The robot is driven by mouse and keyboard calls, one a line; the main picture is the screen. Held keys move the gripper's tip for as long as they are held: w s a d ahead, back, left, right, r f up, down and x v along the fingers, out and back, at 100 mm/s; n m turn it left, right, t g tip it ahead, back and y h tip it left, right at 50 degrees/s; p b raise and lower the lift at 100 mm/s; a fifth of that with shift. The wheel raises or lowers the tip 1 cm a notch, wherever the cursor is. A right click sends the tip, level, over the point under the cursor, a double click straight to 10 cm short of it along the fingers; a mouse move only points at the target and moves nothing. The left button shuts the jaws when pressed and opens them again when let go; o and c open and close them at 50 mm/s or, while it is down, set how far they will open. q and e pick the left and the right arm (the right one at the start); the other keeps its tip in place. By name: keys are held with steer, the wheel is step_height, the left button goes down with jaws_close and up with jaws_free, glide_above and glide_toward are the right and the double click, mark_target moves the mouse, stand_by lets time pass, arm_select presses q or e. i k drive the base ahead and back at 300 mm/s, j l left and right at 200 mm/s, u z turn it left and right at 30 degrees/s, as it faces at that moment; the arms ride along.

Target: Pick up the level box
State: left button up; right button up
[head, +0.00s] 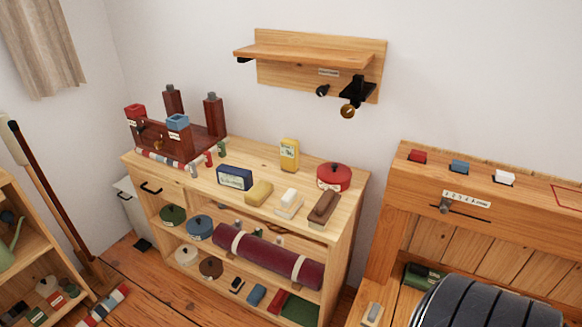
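Two box-like things with labels stand on the wooden cabinet top (268,163); the print is too small to tell which is the level box. A dark blue box (234,178) with a pale label panel stands near the front edge, left of the middle. A yellow upright box (289,154) with a pale label stands farther back, right of it. A plain yellow block (258,193) lies between the blue box and a white-topped brush or block (289,203). Neither of my grippers shows in the head view.
A red lidded pot (333,177) and brown brush (324,209) stand at the cabinet's right end; a dark red wooden rack (200,142) fills its left end. A wall shelf (305,53) hangs above.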

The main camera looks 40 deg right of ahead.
mark_target(241, 179)
steer(key=z, duration=1.45)
